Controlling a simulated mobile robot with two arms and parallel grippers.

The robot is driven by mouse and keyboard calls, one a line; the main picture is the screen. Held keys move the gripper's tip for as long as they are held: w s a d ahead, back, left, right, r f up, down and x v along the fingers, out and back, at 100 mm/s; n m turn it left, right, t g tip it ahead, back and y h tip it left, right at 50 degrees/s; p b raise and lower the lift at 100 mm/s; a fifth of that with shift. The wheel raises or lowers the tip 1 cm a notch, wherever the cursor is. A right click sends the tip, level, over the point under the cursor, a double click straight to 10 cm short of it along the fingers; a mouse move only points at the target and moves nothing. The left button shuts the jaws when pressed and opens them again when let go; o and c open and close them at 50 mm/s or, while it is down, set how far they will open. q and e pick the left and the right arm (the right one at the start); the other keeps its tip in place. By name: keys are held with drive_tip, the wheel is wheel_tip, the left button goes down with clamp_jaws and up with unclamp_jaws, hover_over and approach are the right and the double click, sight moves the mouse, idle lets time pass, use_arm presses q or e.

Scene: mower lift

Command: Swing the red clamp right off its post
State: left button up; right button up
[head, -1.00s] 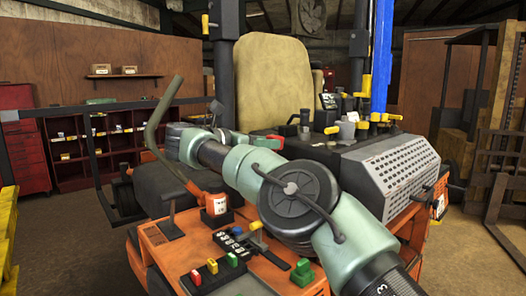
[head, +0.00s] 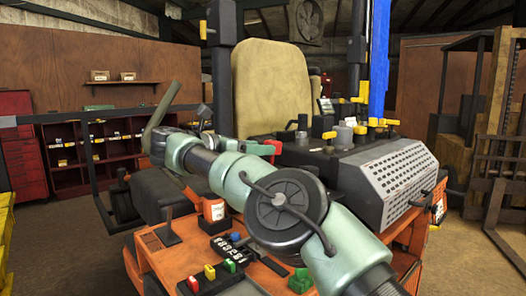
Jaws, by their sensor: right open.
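A small red part (head: 273,146) shows just behind my right arm, in front of the seat; I cannot tell if it is the clamp, and no post shows clearly under it. My right arm crosses the view from the lower right to the upper left. My right gripper (head: 160,142) is at its far end, open, close to the curved olive lever (head: 162,104) and overlapping its middle in the picture. The fingers are small and partly hidden by the wrist, and I see nothing held in them. My left gripper is not in view.
The orange mower deck (head: 160,262) carries coloured rocker switches (head: 210,272) and an orange labelled canister (head: 213,209). The tan seat (head: 272,88) stands behind. A perforated grey cover (head: 400,180) and several yellow-knobbed levers are at the right.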

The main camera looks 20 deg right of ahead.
drive_tip(key=v, duration=0.5)
drive_tip(key=shift+s+a, duration=0.1)
drive_tip(key=shift+a, duration=0.2)
